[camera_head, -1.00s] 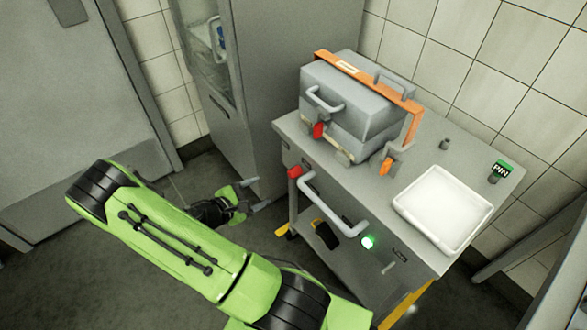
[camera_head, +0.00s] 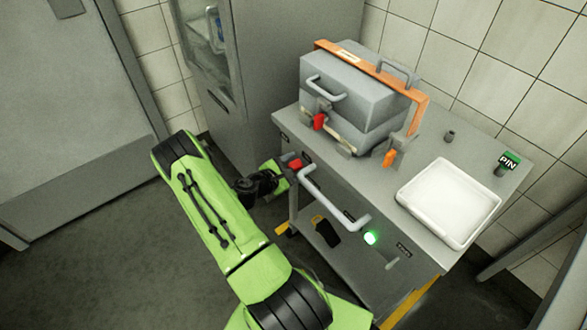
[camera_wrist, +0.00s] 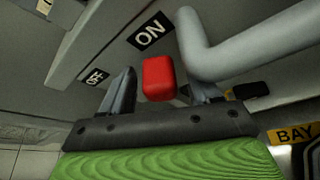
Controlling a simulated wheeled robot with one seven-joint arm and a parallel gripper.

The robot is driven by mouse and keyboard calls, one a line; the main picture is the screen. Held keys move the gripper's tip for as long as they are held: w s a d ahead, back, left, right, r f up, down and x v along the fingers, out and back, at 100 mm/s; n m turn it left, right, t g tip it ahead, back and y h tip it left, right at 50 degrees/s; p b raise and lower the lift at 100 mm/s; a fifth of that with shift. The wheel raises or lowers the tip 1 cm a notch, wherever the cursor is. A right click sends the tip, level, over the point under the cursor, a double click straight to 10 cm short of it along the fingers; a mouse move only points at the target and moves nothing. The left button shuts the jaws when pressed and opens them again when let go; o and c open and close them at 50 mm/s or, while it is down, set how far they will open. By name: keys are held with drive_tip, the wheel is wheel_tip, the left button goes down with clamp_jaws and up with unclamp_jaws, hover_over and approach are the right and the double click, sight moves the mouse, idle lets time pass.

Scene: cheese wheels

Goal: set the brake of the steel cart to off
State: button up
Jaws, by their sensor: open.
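The steel cart (camera_head: 372,182) stands against the tiled wall at the right. A red-tipped brake lever (camera_head: 294,165) is at its front left corner, by the left end of the grey push handle (camera_head: 335,205). In the wrist view the red knob (camera_wrist: 158,78) is between the two grey fingers of my gripper (camera_wrist: 160,88), which are open and apart. The knob sits under the ON label (camera_wrist: 150,30); the OFF label (camera_wrist: 96,77) is to the left. The handle (camera_wrist: 235,55) passes close by the right finger. I cannot tell whether any finger touches the knob.
A grey press box (camera_head: 355,95) with an orange frame, a white tray (camera_head: 448,203) and a green PIN tag (camera_head: 509,161) are on the cart top. A tall grey cabinet (camera_head: 280,60) stands behind my gripper. Floor at left is clear.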

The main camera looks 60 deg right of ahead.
clamp_jaws()
idle(0.3)
